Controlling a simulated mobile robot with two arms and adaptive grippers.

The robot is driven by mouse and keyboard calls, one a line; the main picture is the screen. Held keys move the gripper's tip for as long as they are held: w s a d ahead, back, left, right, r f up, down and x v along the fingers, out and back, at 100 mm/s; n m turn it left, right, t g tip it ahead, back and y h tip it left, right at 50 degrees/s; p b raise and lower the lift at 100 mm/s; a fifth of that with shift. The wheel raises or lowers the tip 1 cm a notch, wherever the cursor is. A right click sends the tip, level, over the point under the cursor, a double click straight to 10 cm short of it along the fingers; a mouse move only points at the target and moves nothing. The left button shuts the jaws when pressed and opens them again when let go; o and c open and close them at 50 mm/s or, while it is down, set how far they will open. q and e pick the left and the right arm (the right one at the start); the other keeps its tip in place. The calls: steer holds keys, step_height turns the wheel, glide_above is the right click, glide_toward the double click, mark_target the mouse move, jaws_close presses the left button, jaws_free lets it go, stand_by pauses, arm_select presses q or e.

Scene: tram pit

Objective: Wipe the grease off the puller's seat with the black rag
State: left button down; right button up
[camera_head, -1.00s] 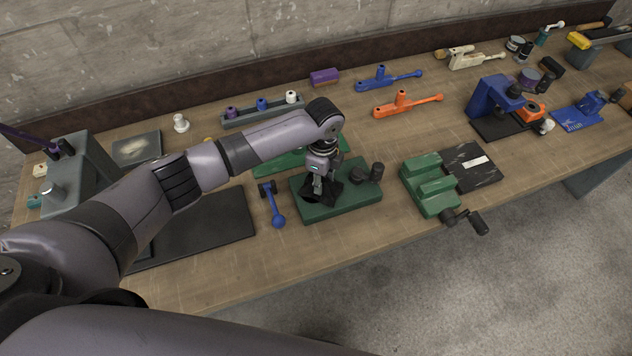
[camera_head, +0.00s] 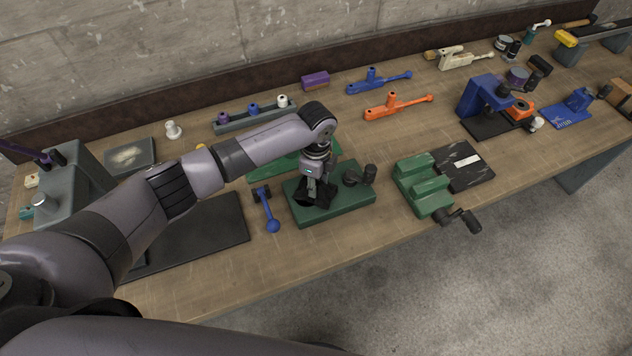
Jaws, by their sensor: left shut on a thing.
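My left gripper (camera_head: 317,197) points down over a green block (camera_head: 345,203) on the bench. It is shut on the black rag (camera_head: 308,200), which hangs bunched under the fingers and lies against the block's top at its left part. The block looks like the puller's seat, but I cannot tell for sure. Any grease there is hidden by the rag and gripper. Black round parts (camera_head: 368,174) stand at the block's right end. My right gripper does not show.
A blue lever tool (camera_head: 268,210) lies just left of the block. A green vise (camera_head: 423,184) with a black crank stands to the right. A dark mat (camera_head: 195,232) lies left, under my arm. Orange (camera_head: 397,105) and blue (camera_head: 377,81) tools lie behind. The bench's front strip is clear.

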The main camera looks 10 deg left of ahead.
mark_target(297, 196)
arm_select(q)
steer(key=shift+s+a+r+p, duration=0.1)
steer(key=shift+s+a+p, duration=0.45)
steer(key=shift+p, duration=0.25)
steer(key=shift+s+a, duration=0.3)
steer(key=shift+a, duration=0.35)
steer(key=shift+s+a, duration=0.65)
steer(key=shift+a, duration=0.35)
steer(key=shift+r, duration=3.4)
